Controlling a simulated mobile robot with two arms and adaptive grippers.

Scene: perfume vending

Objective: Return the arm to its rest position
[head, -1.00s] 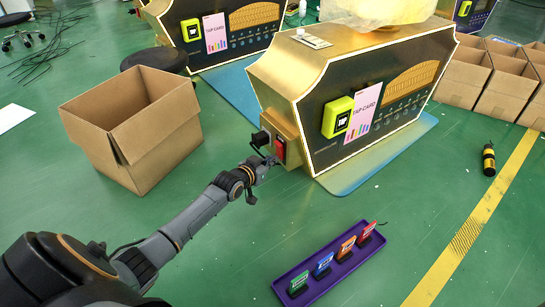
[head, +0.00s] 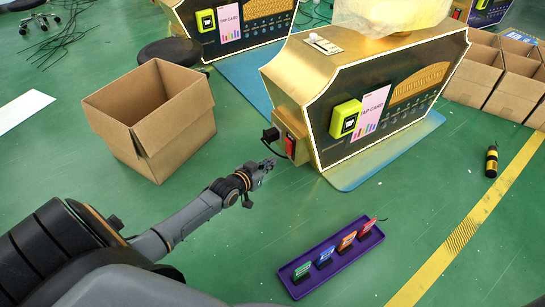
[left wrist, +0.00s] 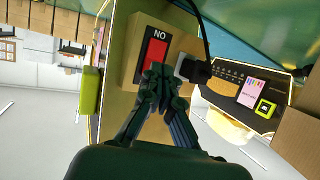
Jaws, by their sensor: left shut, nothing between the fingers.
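My left arm comes in from the left in the head view. Its gripper (head: 266,167) is shut and empty, just left of the gold vending machine (head: 337,140) and apart from it. In the left wrist view the shut fingertips (left wrist: 160,78) appear in front of a red switch (left wrist: 154,58) marked NO on the machine's gold side panel. The red switch also shows in the head view (head: 290,147). A black plug with a cable (left wrist: 193,69) sits beside the switch. My right gripper is not in view.
An open cardboard box (head: 150,125) stands left of the machine. A purple tray (head: 333,262) with several coloured cards lies on the green floor in front. More boxes (head: 500,75) stand at the right. A black and yellow cylinder (head: 491,161) stands near the yellow line.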

